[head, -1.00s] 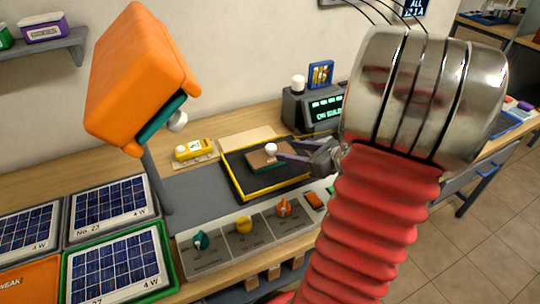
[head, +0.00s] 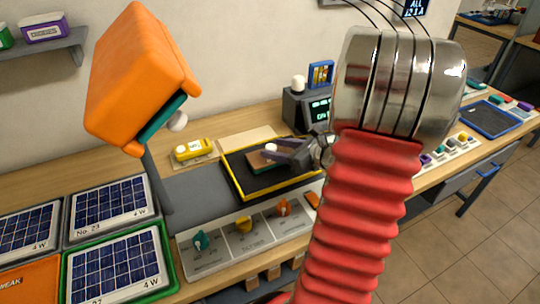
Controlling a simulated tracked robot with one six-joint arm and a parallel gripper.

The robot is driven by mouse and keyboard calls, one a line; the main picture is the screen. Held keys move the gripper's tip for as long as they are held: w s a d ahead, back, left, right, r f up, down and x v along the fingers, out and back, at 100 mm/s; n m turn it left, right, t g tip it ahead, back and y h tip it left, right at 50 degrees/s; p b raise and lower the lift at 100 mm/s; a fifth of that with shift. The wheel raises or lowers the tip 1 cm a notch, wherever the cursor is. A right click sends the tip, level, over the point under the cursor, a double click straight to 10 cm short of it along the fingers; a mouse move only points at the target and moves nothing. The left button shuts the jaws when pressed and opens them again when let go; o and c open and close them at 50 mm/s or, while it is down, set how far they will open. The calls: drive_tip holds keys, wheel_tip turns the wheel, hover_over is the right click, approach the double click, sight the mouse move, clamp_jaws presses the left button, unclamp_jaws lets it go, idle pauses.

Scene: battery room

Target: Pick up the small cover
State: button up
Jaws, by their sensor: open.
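A small brown block with a teal edge and a whitish knob, likely the small cover (head: 256,159), lies in a black tray with a yellow rim (head: 236,189) on the bench. My gripper (head: 268,151) is over the tray, its two dark fingers pointing left. The fingers are apart and reach to the knob and the right part of the block. The fingers hide part of the block, and I cannot tell whether they touch it.
A grey panel with several coloured knobs (head: 243,240) lies in front of the tray. A yellow device (head: 193,149) sits behind left, and a dark display box (head: 300,108) behind. Solar panels (head: 112,207) fill the left. A large orange lamp-like head (head: 138,75) overhangs the left.

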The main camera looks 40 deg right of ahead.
sight(271, 146)
drive_tip(key=shift+x, duration=1.45)
drive_tip(key=c, duration=1.1)
drive_tip(key=shift+r, duration=0.1)
drive_tip(key=shift+c, duration=0.2)
wheel_tip(271, 146, up, 10)
drive_tip(key=shift+f, duration=0.1)
